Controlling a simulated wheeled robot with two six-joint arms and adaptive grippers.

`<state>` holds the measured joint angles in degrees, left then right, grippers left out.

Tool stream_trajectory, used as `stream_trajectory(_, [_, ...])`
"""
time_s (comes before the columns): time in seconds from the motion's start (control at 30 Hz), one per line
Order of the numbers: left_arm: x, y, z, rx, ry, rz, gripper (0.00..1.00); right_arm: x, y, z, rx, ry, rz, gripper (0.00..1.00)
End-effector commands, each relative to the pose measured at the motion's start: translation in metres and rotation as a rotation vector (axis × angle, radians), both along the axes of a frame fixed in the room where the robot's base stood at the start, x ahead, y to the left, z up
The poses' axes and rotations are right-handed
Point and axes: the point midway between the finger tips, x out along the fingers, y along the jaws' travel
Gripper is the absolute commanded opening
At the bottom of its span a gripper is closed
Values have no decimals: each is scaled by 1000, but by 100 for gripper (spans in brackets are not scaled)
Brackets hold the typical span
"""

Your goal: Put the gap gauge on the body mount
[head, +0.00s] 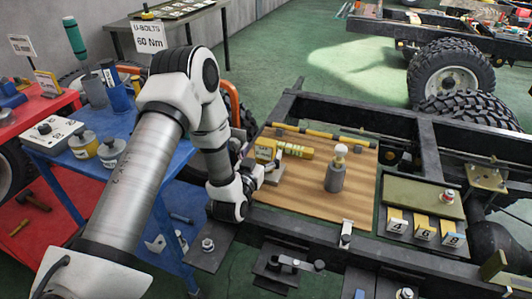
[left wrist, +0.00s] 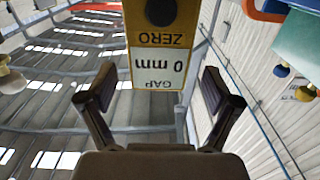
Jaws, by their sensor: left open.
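The gap gauge is a yellow block (head: 266,151) at the left end of the wooden board in the head view. In the left wrist view its yellow and white face (left wrist: 160,68) reads "GAP 0 mm ZERO", upside down. My left gripper (left wrist: 157,91) is open, with a finger on each side of the gauge's near end and visible space at both sides. In the head view my left gripper (head: 247,168) is at the board's left edge, partly hidden by my wrist. I cannot tell which chassis fitting is the body mount. My right gripper is not in view.
Numbered blocks (head: 425,228) lie at right. A blue cart (head: 75,165) stands at left.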

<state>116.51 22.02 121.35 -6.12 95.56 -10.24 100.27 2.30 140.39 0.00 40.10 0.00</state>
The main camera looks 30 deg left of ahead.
Motion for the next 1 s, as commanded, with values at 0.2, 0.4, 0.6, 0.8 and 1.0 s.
stream_trajectory(0.2, [15, 2, -1, 0, 2, -3, 90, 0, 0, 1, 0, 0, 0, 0])
stream_trajectory(0.4, [15, 2, -1, 0, 2, -3, 58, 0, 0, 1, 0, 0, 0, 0])
stream_trajectory(0.6, [15, 2, -1, 0, 2, -3, 19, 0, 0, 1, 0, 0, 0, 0])
stream_trajectory(0.8, [15, 2, -1, 1, 1, -3, 13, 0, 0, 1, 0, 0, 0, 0])
stream_trajectory(1.0, [19, 2, 7, 1, 0, -4, 13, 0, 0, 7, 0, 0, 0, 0])
